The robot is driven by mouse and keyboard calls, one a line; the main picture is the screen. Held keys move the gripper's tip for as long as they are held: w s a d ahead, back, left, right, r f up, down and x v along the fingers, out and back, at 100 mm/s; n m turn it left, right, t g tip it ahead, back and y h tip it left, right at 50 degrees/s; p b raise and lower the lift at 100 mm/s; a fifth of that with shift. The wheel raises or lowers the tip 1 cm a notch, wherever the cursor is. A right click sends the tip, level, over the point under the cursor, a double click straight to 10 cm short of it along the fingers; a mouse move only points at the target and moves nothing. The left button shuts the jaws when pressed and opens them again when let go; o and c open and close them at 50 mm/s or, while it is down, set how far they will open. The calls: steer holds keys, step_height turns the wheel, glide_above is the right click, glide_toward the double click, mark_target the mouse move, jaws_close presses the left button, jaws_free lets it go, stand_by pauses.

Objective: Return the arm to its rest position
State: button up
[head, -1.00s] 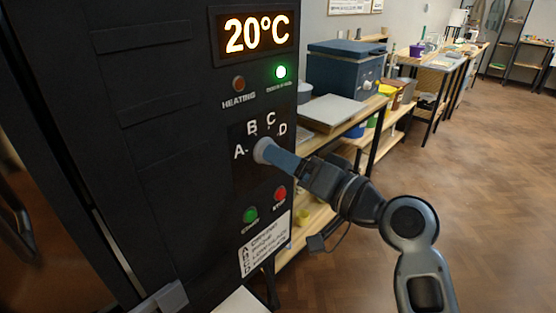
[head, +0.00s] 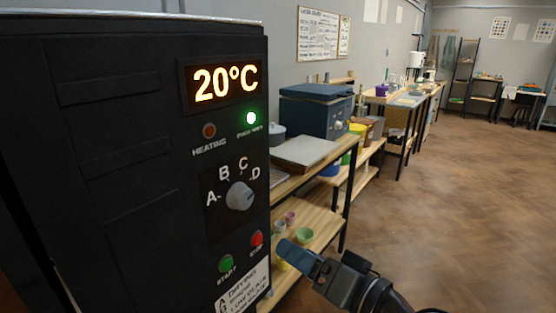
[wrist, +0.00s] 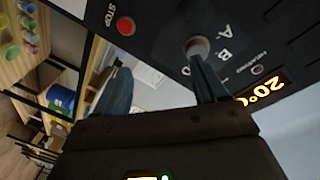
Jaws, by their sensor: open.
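My gripper (head: 290,250) is in the lower middle of the head view, to the right of the kiln's control panel and apart from it. The wrist view shows its two fingers (wrist: 160,85) spread with nothing between them. The black kiln (head: 115,150) fills the left of the head view. Its display (head: 225,84) reads 20°C. The selector knob (head: 240,196) stands clear of my gripper, among the letters A to D. The green light (head: 251,118) is lit and the heating light (head: 209,131) is dim. The start button (head: 226,264) and stop button (head: 257,239) are below.
A wooden shelf unit (head: 325,222) with several small bowls stands behind my gripper, close to it in the picture. A blue box-shaped machine (head: 315,112) and a grey slab (head: 303,153) are on top. Open wooden floor (head: 460,210) lies to the right.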

steer(key=s+d+f+m+t+h, duration=0.1)
steer(key=s+d+f+h, duration=0.3)
steer(key=s+d+f, duration=0.4)
steer(key=s+d+f+m+t+h, duration=0.15)
steer(key=s+d+f+h, duration=0.3)
steer(key=s, duration=0.65)
steer(key=s+d+r+n+h, duration=0.1)
steer(key=s+d+r, duration=0.1)
steer(key=s, duration=0.8)
steer(key=s+d+r+n+h, duration=0.2)
steer(key=s+r, duration=0.2)
steer(key=s, duration=0.6)
steer(key=shift+s+d, duration=0.15)
steer(key=shift+s, duration=0.1)
steer(key=shift+c, duration=0.4)
